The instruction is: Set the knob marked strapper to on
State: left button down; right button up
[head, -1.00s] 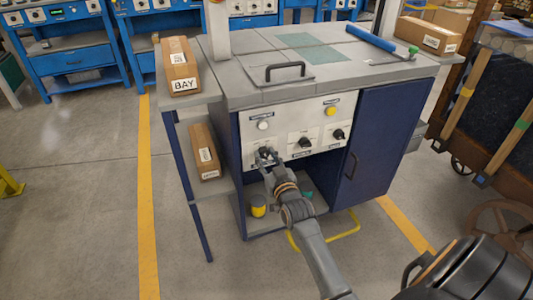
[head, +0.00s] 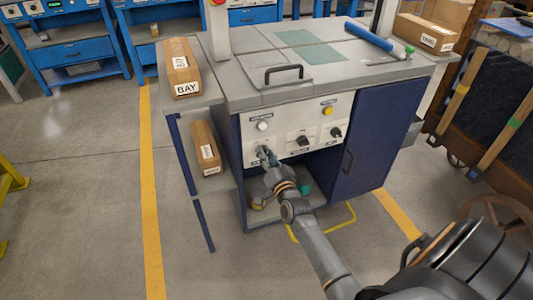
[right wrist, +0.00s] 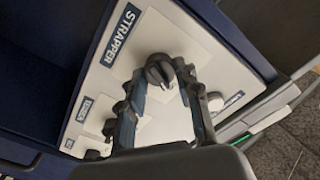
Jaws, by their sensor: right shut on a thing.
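The strapper knob (right wrist: 158,70) is a dark round knob on a pale panel, beside a dark label reading STRAPPER (right wrist: 117,36) in the right wrist view. My right gripper (right wrist: 166,82) is shut on this knob, one finger on each side. In the head view my right gripper (head: 264,155) reaches the lower left of the cabinet's control panel (head: 282,119) and largely hides the knob. I cannot read which position the knob points to. My left gripper is not in view.
Two other dark knobs, a middle one (head: 303,141) and a right one (head: 336,132), sit close by. A white button (head: 263,126) and a yellow button (head: 327,111) are above. A blue door (head: 367,130) stands right of the panel. Boxes lie on the left shelves.

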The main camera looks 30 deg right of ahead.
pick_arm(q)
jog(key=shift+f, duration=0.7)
pick_arm(e)
jog(key=shift+m, duration=0.6)
jog(key=o, duration=1.2)
jog(key=shift+c, duration=0.2)
jog(key=v, duration=1.2)
